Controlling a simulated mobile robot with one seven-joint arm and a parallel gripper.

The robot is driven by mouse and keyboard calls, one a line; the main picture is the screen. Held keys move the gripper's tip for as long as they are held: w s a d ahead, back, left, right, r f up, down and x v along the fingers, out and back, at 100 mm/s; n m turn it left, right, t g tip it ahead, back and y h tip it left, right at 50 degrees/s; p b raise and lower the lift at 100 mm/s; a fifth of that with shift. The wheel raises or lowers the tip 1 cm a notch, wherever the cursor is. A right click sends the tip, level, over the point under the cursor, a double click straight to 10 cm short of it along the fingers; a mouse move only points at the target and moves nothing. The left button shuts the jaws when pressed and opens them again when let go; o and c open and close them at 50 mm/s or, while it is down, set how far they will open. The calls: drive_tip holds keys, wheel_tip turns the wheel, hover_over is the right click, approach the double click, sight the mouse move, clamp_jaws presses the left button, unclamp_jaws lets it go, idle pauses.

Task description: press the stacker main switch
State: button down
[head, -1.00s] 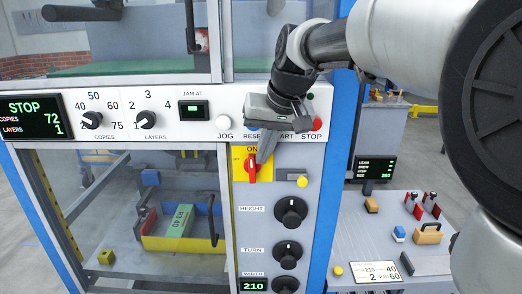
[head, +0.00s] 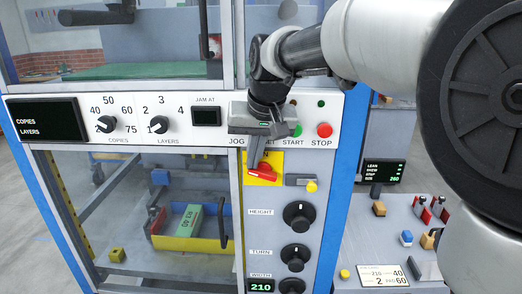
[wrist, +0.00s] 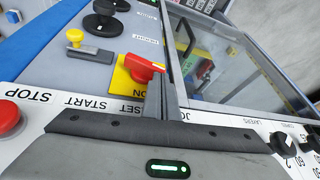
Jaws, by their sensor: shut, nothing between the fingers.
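The stacker main switch is a red rotary knob (head: 263,174) on a yellow plate, below the white button strip. In the head view its handle lies tilted nearly sideways. It also shows in the wrist view (wrist: 140,68), just beyond my fingertips. My gripper (head: 254,164) is shut and empty, pointing down at the left part of the yellow plate. In the wrist view my closed fingers (wrist: 157,100) are right beside the knob; I cannot tell whether they touch it. My gripper hides part of the plate's lettering and the RESET label.
The copies and layers display (head: 45,120) is dark. A green START button (head: 296,130) and red STOP button (head: 324,130) sit close right of my gripper. A yellow knob (head: 311,186) and black HEIGHT dial (head: 299,214) are below right. A clear-panelled bay is left.

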drive_tip(key=a+h+p, duration=0.1)
drive_tip(key=h+p, duration=0.1)
drive_tip(key=h, duration=0.1)
drive_tip(key=shift+a+f+n, duration=0.35)
drive_tip(key=shift+a+n, duration=0.05)
drive_tip(key=shift+w+a+f+h+b, duration=0.1)
drive_tip(key=shift+a+f+h+b, duration=0.05)
drive_tip(key=shift+f+h+b, duration=0.2)
drive_tip(key=shift+s+a+f, duration=0.2)
drive_tip(key=shift+f, duration=0.2)
drive_tip(key=shift+s+a+f+b, duration=0.1)
drive_tip(key=shift+a+f+b, duration=0.1)
drive_tip(key=shift+b, duration=0.1)
drive_tip(key=shift+r, duration=0.1)
drive_tip(key=v, duration=1.8)
drive_tip(key=shift+d+r+p, duration=0.3)
